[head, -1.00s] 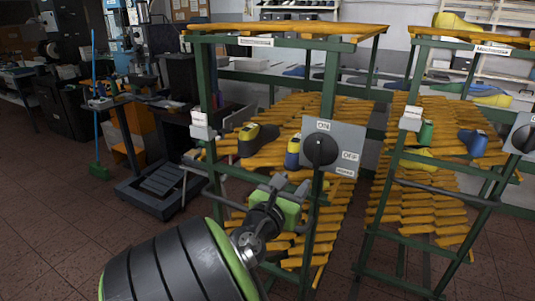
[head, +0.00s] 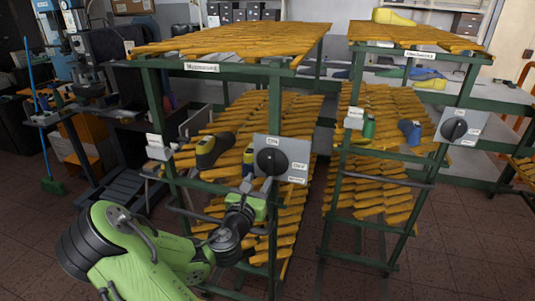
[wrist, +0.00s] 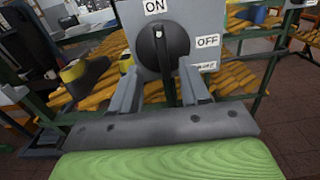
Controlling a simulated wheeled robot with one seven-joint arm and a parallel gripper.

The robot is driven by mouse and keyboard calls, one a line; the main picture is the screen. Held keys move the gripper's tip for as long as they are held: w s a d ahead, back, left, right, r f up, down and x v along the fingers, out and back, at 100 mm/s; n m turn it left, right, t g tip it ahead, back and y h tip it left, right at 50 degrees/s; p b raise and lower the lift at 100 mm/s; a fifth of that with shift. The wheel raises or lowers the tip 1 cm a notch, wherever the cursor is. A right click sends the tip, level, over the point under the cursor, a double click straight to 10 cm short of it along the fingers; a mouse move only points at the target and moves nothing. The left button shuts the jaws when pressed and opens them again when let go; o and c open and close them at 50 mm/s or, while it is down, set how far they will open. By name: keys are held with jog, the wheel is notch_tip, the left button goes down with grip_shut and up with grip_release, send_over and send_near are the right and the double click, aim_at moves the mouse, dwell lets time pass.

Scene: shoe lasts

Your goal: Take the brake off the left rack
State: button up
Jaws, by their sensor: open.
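The left rack (head: 205,69) is a green frame holding layers of orange-yellow shoe lasts. Its brake is a round black knob (head: 270,161) on a grey plate (head: 294,148) marked ON at the top and OFF at the right. The knob (wrist: 175,45) also shows in the wrist view, with its light mark toward ON and its bar roughly upright. My gripper (wrist: 162,82) is open, its fingers on either side of the bar's lower part. I cannot tell whether they touch it. In the head view my gripper (head: 257,190) is just below the plate.
A second rack (head: 427,56) on the right has a similar knob (head: 454,129). Dark and yellow, blue and green pieces lie on the racks' shelves. A horizontal bar (head: 382,179) crosses the right rack's front. Tiled floor is free at the lower right.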

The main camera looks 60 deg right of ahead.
aim_at(269, 164)
jog(key=d+p, duration=0.1)
jog(key=d, duration=0.1)
jog(key=d+p, duration=0.1)
jog(key=d, duration=0.2)
jog(key=w+d+p, duration=0.1)
jog(key=d+p, duration=0.1)
jog(key=d, duration=0.1)
jog(key=shift+d+f, duration=0.15)
jog(key=shift+d, duration=0.05)
jog(key=shift+c, duration=0.3)
grip_shut()
